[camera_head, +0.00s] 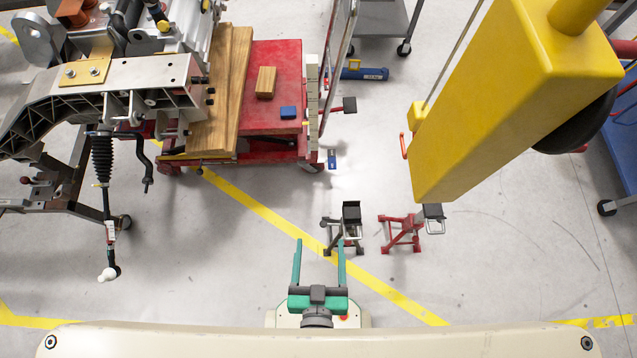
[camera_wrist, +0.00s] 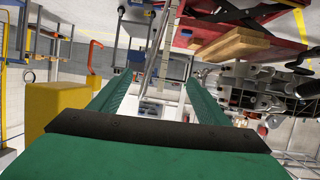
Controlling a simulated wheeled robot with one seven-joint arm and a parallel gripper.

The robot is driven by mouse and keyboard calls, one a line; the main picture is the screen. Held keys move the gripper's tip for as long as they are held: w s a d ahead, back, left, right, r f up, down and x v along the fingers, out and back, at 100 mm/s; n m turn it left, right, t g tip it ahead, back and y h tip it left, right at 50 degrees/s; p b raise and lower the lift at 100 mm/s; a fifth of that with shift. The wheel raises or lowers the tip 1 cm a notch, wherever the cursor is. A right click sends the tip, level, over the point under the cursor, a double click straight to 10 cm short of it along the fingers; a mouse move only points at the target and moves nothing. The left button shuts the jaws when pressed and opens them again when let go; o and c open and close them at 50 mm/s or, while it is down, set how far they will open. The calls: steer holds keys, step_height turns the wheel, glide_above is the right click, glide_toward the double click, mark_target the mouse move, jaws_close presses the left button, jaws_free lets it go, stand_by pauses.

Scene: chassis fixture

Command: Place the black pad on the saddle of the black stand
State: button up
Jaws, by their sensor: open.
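The black stand (camera_head: 331,247) is on the floor just beyond my right finger in the head view. Its dark saddle (camera_head: 351,212) is at the top. My gripper (camera_head: 319,243) is open with teal fingers pointing away from my body, and nothing is between them. The right fingertip overlaps the stand in the picture; I cannot tell whether they touch. The gripper also shows in the wrist view (camera_wrist: 160,88).
The red stand (camera_head: 401,232) is right of the black one. A yellow hoist column (camera_head: 500,110) hangs over the right side. A red cart (camera_head: 262,60) carries a wooden block (camera_head: 265,82) and a blue block (camera_head: 288,112). Another blue block (camera_head: 332,160) lies on the floor.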

step_height(320, 180, up, 6)
steer(key=s+t, duration=0.1)
steer(key=s, duration=0.1)
steer(key=shift+a+t, duration=0.15)
steer(key=shift+t, duration=0.15)
stand_by(0.9)
